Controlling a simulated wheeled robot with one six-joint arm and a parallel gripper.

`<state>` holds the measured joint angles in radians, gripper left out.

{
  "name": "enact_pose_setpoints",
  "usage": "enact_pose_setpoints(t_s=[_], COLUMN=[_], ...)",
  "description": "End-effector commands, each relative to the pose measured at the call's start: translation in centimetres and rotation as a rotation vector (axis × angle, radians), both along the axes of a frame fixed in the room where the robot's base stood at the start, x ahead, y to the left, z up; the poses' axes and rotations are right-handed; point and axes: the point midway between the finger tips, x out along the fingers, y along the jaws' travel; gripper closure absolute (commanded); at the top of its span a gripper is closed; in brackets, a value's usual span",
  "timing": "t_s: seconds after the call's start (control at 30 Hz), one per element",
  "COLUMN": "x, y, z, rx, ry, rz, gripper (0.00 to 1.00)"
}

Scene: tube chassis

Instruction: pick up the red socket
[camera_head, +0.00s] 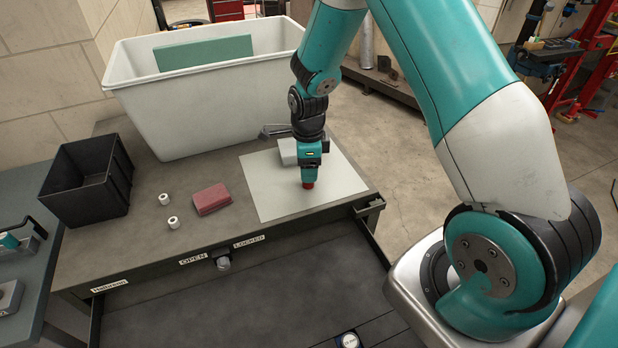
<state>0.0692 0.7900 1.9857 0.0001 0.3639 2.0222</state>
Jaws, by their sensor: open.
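A small red piece, apparently the red socket (308,185), shows directly below my gripper (309,178), over the pale sheet (270,205) on the bench. My gripper points straight down, and its jaws are open. The jaws are very close to the red socket and hide its upper part. I cannot tell whether they touch it or stand around it.
A red block (212,198) and two small white cylinders (164,199) (173,222) lie left of the sheet. A black bin (88,190) stands at the left. A large white tub (200,110) stands behind. A pale object (288,152) is just behind my gripper.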

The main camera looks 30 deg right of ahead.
Motion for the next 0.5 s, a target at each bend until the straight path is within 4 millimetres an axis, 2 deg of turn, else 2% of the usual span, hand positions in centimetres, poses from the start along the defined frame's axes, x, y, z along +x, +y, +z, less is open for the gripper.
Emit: enact_pose_setpoints(t_s=[0.3, 0.5], x=[-0.2, -0.1], y=[0.1, 0.1], z=[-3.8, -4.3], rx=[0.0, 0.0], ry=[0.004, 0.001], rz=[0.0, 0.001], gripper=[0.38, 0.38])
